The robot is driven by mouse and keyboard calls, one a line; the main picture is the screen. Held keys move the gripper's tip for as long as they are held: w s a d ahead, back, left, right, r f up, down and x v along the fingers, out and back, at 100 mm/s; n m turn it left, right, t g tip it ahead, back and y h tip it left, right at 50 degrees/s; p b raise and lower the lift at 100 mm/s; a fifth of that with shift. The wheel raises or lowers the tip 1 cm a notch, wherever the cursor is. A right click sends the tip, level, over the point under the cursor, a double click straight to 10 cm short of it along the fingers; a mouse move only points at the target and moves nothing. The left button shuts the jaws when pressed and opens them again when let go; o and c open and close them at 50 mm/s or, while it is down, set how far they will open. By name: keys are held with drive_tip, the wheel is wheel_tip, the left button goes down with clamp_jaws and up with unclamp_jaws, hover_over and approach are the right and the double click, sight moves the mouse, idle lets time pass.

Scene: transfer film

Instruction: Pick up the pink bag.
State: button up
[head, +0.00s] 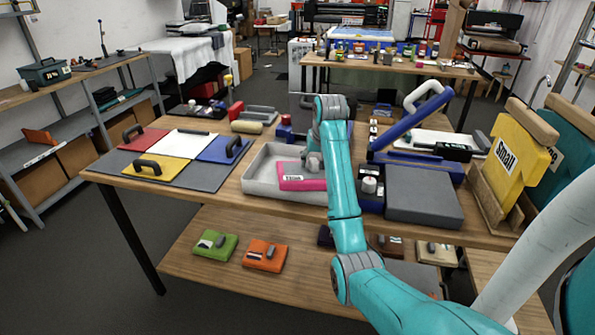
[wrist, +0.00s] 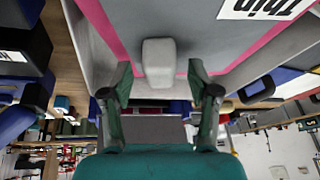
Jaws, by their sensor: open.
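The pink bag (head: 291,184) lies in the pale grey tray (head: 258,170) on the worktable, with a white label on its front. In the wrist view the bag (wrist: 102,26) fills the top, grey with pink edging, with a label reading "Thin". A light grey block-like grip (wrist: 158,58) stands out from it. My gripper (wrist: 160,82) is open, with one finger on each side of this grip near its end. In the head view my gripper (head: 314,160) is over the bag's right part and hides some of it. I cannot tell whether the fingers touch the grip.
A dark grey block (head: 423,194) and blue frames (head: 412,125) stand right of the tray. A board with red, white, blue and yellow panels (head: 180,145) lies left. Green (head: 214,245) and orange (head: 265,255) bags lie on the lower shelf. A yellow "Small" shirt form (head: 503,160) stands far right.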

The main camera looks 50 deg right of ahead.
drive_tip(key=shift+f, duration=0.3)
drive_tip(key=shift+c, duration=0.2)
drive_tip(key=shift+w, duration=0.1)
clamp_jaws()
